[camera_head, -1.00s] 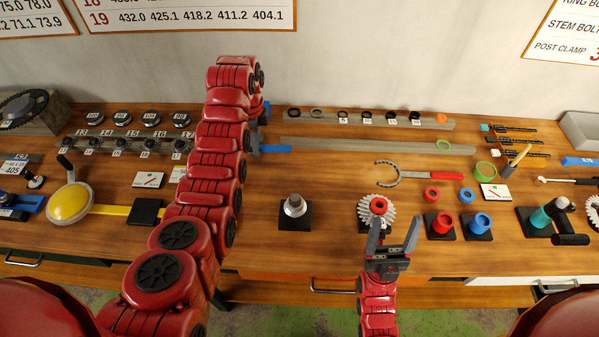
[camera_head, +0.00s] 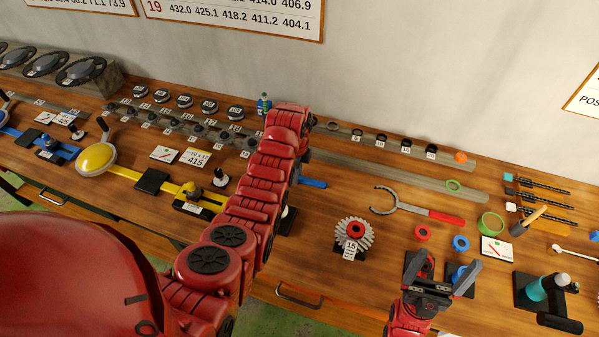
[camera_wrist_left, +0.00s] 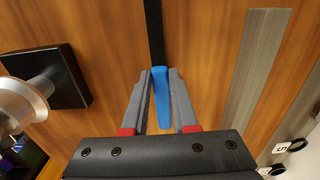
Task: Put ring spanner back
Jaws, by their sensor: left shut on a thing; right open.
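The tool with a blue handle (camera_wrist_left: 162,98) and a thin black shaft (camera_wrist_left: 154,32) is the only tool in my left gripper (camera_wrist_left: 162,76). The fingers are shut on either side of the handle. Its far end is cut off in the wrist view, so I cannot see a ring on it. In the head view the blue handle (camera_head: 313,183) shows just right of my left arm, which hides the left gripper. A C-shaped spanner with a red handle (camera_head: 446,216) lies on the bench.
A toothed sprocket (camera_head: 369,238) stands left of my right gripper. A grey rail (camera_head: 400,175) runs behind the red-handled spanner. A silver knob on a black base (camera_wrist_left: 68,78) is left of my left gripper.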

